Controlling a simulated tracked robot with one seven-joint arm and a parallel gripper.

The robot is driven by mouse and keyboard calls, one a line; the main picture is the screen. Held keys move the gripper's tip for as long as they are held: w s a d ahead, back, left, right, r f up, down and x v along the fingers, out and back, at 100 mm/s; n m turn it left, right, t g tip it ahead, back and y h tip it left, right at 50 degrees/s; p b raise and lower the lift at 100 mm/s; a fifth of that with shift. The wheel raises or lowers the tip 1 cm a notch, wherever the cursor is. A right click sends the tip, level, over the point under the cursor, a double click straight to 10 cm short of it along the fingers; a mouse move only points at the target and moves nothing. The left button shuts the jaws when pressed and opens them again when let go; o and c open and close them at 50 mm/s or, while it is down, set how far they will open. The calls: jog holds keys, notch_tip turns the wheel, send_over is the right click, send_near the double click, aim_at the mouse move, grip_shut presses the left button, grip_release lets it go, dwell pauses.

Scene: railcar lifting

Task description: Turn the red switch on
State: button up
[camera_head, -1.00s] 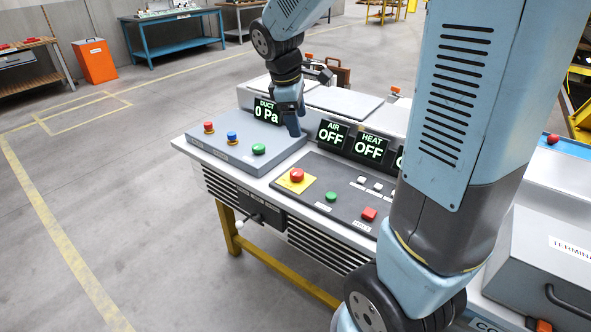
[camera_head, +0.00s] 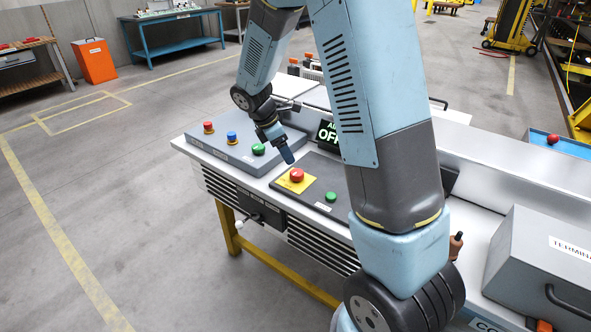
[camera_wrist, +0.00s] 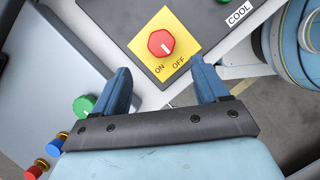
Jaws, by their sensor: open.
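The red switch (camera_head: 297,174) is a red knob on a yellow plate (camera_head: 309,182) at the left end of a dark panel. In the wrist view the red switch (camera_wrist: 161,43) has a white mark pointing toward OFF, with ON and OFF printed below it on the yellow plate (camera_wrist: 137,43). My gripper (camera_head: 289,160) is above the console just behind the switch. In the wrist view my gripper (camera_wrist: 163,80) is open and empty, its two blue fingers short of the knob on either side below it, not touching it.
A green button (camera_head: 331,197) sits right of the switch. Red (camera_head: 208,127), blue (camera_head: 232,137) and green (camera_head: 258,149) buttons stand on a raised grey box to the left. A display reading OFF (camera_head: 328,134) stands behind, partly hidden by my arm. A grey terminal box (camera_head: 560,260) is at right.

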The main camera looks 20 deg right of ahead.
aim_at(296, 172)
jog(key=x, duration=0.9)
jog(key=shift+c, duration=0.3)
